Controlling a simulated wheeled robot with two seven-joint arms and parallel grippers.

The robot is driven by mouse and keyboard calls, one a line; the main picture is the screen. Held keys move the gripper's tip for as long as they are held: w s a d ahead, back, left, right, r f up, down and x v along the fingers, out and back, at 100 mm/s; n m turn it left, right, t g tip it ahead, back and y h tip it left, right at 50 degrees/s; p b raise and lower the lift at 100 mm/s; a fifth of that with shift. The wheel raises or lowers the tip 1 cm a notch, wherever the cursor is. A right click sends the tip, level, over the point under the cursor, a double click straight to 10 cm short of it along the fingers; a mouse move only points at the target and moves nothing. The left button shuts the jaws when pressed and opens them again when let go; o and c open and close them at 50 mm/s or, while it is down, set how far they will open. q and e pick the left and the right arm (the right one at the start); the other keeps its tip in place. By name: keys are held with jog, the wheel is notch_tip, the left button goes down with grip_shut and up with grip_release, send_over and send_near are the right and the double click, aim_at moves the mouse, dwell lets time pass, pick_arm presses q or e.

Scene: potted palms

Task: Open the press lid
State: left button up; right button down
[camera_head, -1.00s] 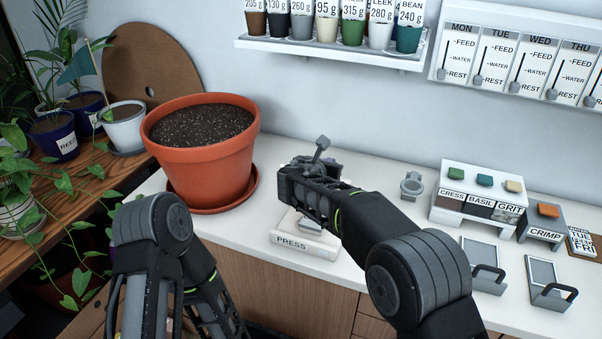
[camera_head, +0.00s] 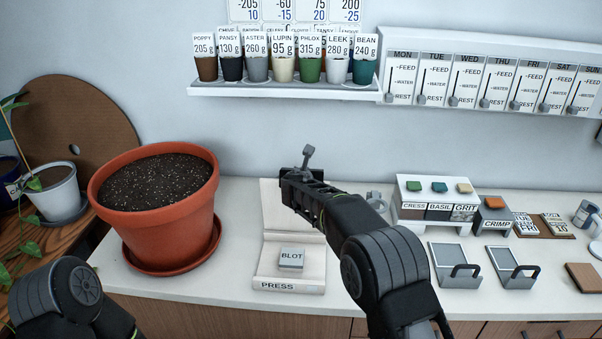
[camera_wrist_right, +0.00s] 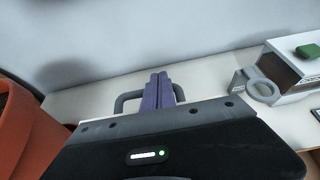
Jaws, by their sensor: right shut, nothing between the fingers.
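The press (camera_head: 305,272) stands on the white counter, its pale base labelled PRESS. A small grey block marked BLOT (camera_head: 291,258) lies on the base. The pale lid (camera_head: 272,215) stands raised at the back of the base, partly hidden behind my right arm. My right gripper (camera_head: 297,182) is at the lid's upper part. In the wrist view its purple fingers (camera_wrist_right: 158,90) are together with nothing between them, beside a grey looped bar (camera_wrist_right: 128,100); whether they touch it is unclear. My left arm is at the lower left, its gripper out of view.
A large terracotta pot (camera_head: 155,205) of soil stands close left of the press. A grey ring-shaped item (camera_head: 376,200), a seed box (camera_head: 437,212) and a CRIMP block (camera_head: 492,216) are to the right. A shelf of labelled cups (camera_head: 285,88) hangs above.

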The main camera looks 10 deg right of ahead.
dwell(0.3)
jog(key=b+v, duration=0.3)
jog(key=v, duration=0.4)
jog(key=shift+s+r, duration=0.2)
jog(key=shift+s, duration=0.15)
